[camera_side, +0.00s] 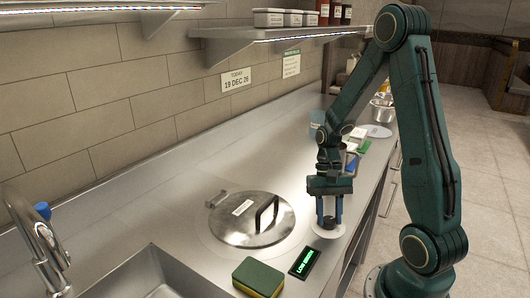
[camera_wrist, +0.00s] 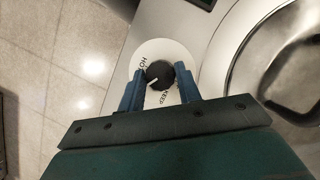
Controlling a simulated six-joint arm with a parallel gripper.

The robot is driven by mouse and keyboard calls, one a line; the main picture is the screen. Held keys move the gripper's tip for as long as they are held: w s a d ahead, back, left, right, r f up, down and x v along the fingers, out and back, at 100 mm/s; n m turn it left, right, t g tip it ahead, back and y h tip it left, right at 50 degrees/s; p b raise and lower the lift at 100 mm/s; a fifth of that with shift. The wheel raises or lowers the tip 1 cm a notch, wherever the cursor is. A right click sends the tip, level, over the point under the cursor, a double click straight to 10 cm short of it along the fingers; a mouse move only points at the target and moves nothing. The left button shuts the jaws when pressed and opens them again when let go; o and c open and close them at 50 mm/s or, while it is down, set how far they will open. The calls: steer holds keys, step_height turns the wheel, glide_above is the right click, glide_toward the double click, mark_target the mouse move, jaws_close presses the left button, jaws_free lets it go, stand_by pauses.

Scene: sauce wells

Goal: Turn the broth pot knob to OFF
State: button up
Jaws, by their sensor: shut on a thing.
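The broth pot knob (camera_wrist: 160,74) is a round black knob with a white pointer line. It stands on a white round dial plate (camera_wrist: 178,48) with dark lettering, partly covered by the fingers. The pointer slants to the lower left in the wrist view. My gripper (camera_wrist: 160,90) has its two blue fingers on either side of the knob and is shut on it. In the side view my gripper (camera_side: 329,222) reaches down to the white dial plate (camera_side: 328,231) near the counter's front edge, and the fingers hide most of the knob. The OFF mark is not readable.
A lidded steel pot (camera_side: 238,222) is set in the counter left of the dial. A small black display (camera_side: 304,263) with green lettering and a green-yellow sponge (camera_side: 258,278) lie in front. A sink (camera_side: 150,280) is at lower left. Several items stand behind my arm.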

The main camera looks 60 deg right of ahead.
steer(key=shift+n, duration=0.3)
steer(key=n+h, duration=0.1)
steer(key=n, duration=0.2)
steer(key=n+g+h, duration=0.1)
steer(key=n, duration=0.2)
steer(key=shift+w+a, duration=0.15)
steer(key=shift+w, duration=0.05)
steer(key=n+h, duration=0.1)
steer(key=n, duration=0.2)
steer(key=shift+a+n+g, duration=0.1)
steer(key=shift+n+g, duration=0.2)
steer(key=n+h, duration=0.1)
steer(key=n, duration=0.2)
steer(key=shift+a+n+h, duration=0.1)
steer(key=shift+n+h, duration=0.2)
steer(key=shift+h, duration=0.1)
steer(key=n+h, duration=0.1)
steer(key=n, duration=0.1)
steer(key=n+t, duration=0.1)
steer(key=n, duration=0.2)
steer(key=shift+a+h, duration=0.15)
steer(key=shift+h, duration=0.25)
steer(key=n+t, duration=0.1)
steer(key=n, duration=0.4)
steer(key=shift+s+t+h, duration=0.15)
steer(key=shift+t+h, duration=0.25)
steer(key=shift+a, duration=0.1)
steer(key=o, duration=1)
steer(key=shift+c, duration=0.2)
